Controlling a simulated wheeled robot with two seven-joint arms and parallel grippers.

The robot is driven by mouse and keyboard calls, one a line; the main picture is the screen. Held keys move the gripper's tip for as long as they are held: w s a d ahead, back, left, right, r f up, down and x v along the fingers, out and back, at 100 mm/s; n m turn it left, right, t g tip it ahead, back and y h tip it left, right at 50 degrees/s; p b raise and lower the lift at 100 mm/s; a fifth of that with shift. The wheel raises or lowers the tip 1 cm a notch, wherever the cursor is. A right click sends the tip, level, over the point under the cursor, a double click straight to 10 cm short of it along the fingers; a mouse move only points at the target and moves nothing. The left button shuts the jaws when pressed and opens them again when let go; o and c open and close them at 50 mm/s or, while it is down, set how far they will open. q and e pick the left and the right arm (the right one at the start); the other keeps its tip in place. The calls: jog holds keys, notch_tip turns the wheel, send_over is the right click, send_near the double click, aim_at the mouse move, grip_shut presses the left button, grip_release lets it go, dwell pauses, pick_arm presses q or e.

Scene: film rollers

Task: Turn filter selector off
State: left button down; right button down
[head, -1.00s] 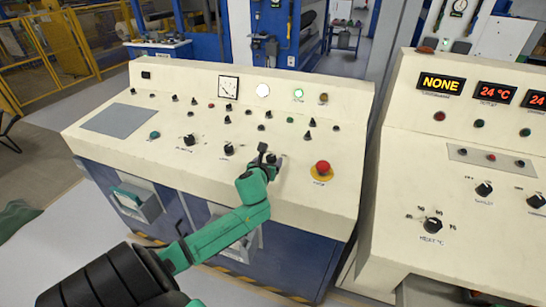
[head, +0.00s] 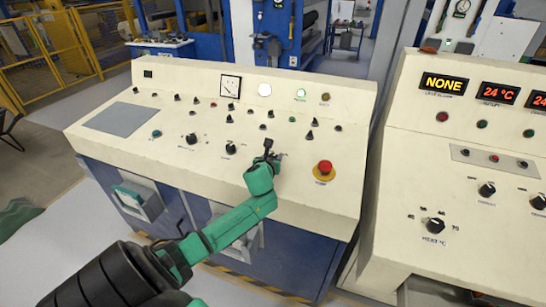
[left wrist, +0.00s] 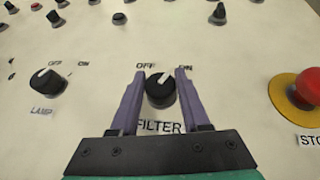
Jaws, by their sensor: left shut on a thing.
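The filter selector (left wrist: 160,90) is a black round knob on the cream panel, above the printed word FILTER. Labels OFF and ON stand above it at left and right. Its white mark points up and slightly right, between the two labels. My left gripper (left wrist: 154,88) has one purple finger on each side of the knob and is shut on it. In the head view, my left gripper (head: 268,156) is at the panel's front part, and it largely hides the selector. My right gripper is in neither view.
A red stop button (head: 325,167) stands right of the gripper; it also shows in the left wrist view (left wrist: 305,88). A lamp knob (left wrist: 46,80) is on the left. Several small switches lie behind. A second console (head: 465,190) stands at right.

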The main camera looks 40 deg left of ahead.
pick_arm(q)
jog(key=shift+n+g+y, duration=0.3)
jog(key=shift+n, duration=0.1)
jog(key=n+g+y, duration=0.2)
jog(key=n, duration=0.1)
jog(key=shift+r+p, duration=0.1)
jog(key=shift+p, duration=0.3)
jog(key=n+g+y, duration=0.2)
jog(key=shift+w+d+n, duration=0.1)
jog(key=shift+n, duration=0.3)
jog(key=n+g+b, duration=0.1)
jog(key=n+g+y, duration=0.1)
jog(key=g, duration=0.1)
jog(key=shift+f+n+b, duration=0.2)
jog(key=shift+n+b, duration=0.15)
jog(key=shift+n, duration=0.05)
jog(key=shift+n+g+y+b, duration=0.4)
jog(key=shift+n+g+b, duration=0.6)
jog(key=shift+g+b, duration=0.1)
jog(key=shift+r+n+g+b, duration=0.1)
jog(key=shift+n+g+b, duration=0.5)
jog(key=shift+g+b, duration=0.1)
jog(key=shift+c, duration=1.9)
grip_release()
